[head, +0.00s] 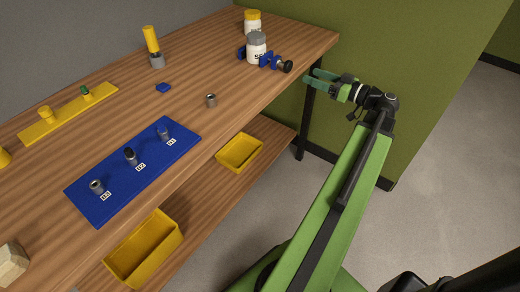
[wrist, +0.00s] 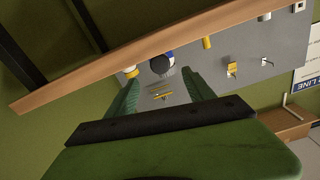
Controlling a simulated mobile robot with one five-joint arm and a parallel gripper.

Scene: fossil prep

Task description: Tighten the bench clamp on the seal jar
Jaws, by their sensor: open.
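The seal jar (head: 257,50), white with a grey lid, stands upright near the far right end of the bench. The blue bench clamp (head: 266,60) sits around its lower part, with a black round knob (head: 286,66) pointing right toward the bench edge. My gripper (head: 312,77) is open and empty, just off the bench edge to the right of the knob and apart from it. In the wrist view a dark round shape with blue beside it, apparently the knob (wrist: 160,65), lies beyond and between the green fingers of my gripper (wrist: 162,90).
A white jar with a yellow lid (head: 252,22) stands behind the seal jar. A small metal cylinder (head: 211,100), a blue piece (head: 163,87), a yellow-handled tool (head: 152,45) and a blue numbered board (head: 105,192) are on the bench. Yellow bins (head: 240,151) sit on the shelf below.

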